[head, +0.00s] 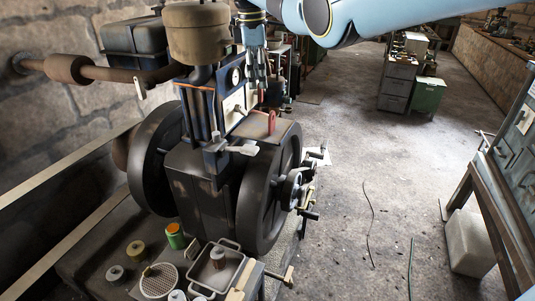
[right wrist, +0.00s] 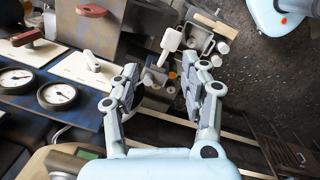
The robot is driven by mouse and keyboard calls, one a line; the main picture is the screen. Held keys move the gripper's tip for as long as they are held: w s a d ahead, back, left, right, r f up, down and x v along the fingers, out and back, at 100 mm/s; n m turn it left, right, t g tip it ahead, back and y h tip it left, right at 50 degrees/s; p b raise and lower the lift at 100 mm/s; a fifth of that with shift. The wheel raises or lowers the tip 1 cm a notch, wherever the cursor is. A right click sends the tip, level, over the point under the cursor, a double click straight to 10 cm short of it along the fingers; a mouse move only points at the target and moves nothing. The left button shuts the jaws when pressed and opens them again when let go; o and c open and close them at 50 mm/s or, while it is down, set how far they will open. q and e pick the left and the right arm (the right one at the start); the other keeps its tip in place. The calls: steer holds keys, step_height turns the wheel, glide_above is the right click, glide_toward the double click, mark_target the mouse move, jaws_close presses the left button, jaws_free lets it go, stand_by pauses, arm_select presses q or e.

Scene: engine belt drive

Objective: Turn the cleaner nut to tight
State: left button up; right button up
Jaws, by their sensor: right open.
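My right gripper (head: 256,82) hangs from the arm at the top, beside the upper part of the engine and its gauge panel (head: 234,96). In the right wrist view its two fingers (right wrist: 162,92) are spread apart with nothing between them. A brownish round canister (head: 197,32) sits on top of the engine, left of the gripper. I cannot pick out the cleaner nut for certain in either view. My left gripper is not in view.
The panel carries a red lever (right wrist: 91,11), a white lever (right wrist: 91,61) and a round gauge (right wrist: 58,95). A large dark flywheel (head: 262,200) stands below. A grey tray (head: 215,268) and small cans sit on the bench. The floor (head: 370,170) to the right is mostly clear.

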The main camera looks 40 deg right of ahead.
steer(key=s+a+f+m+b, duration=0.1)
steer(key=s+f+b, duration=0.1)
steer(key=f, duration=0.8)
steer(key=s+a+f+b, duration=0.1)
steer(key=s+f, duration=0.2)
steer(key=f, duration=0.7)
steer(key=shift+m+h+b, duration=0.35)
steer(key=shift+m+h, duration=0.05)
steer(key=s+a+f+g+b, duration=0.2)
steer(key=s+a+f+b, duration=0.15)
steer(key=s+f, duration=1.25)
steer(key=s+a+f+g+b, duration=0.25)
steer(key=s+f+b, duration=0.25)
steer(key=s+f, duration=1.1)
steer(key=s+a+f+m+t+b, duration=0.15)
steer(key=s+a+f+b, duration=0.25)
steer(key=s+f, duration=0.85)
steer(key=s+a+f+m+t+b, duration=0.1)
steer(key=s+a+f+m+b, duration=0.3)
steer(key=s+f, duration=0.9)
steer(key=w+r+m+t, duration=0.1)
steer(key=w+a+r+m+t+y, duration=0.1)
steer(key=r+t, duration=0.1)
steer(key=shift+w+r, duration=0.15)
steer(key=shift+r, duration=0.15)
steer(key=shift+w+a, duration=0.1)
steer(key=shift+a, duration=0.05)
steer(key=shift+c, duration=0.3)
